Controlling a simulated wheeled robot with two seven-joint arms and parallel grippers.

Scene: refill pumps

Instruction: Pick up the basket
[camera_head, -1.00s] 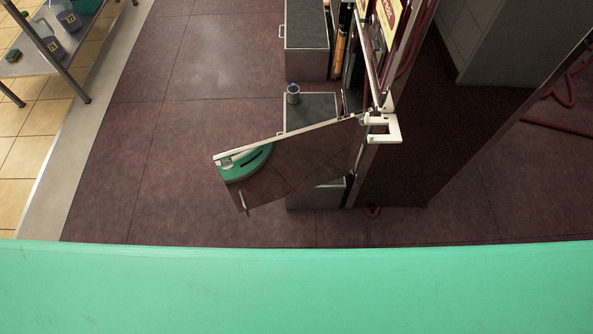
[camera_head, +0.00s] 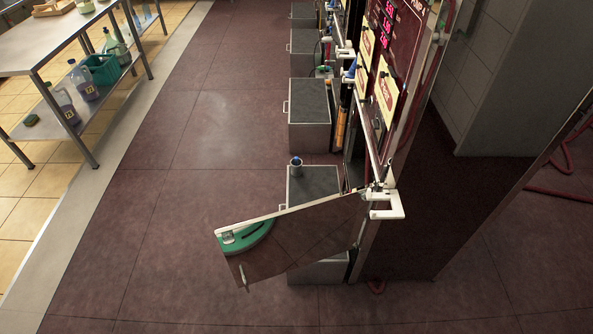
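A teal-green basket (camera_head: 103,69) stands on the lower shelf of the metal table at the upper left, between several bottles. A shallow tan container (camera_head: 52,8), perhaps also a basket, sits on the tabletop and is cut off by the top edge of the picture. Neither of my grippers is in view. Nothing is seen touching the teal basket.
The metal table (camera_head: 40,40) has bottles (camera_head: 84,84) and a small green item (camera_head: 31,120) on its lower shelf. A dark cabinet door (camera_head: 300,240) stands open from the pump unit. Grey boxes (camera_head: 309,101) line the pumps. The reddish floor (camera_head: 190,180) between is clear.

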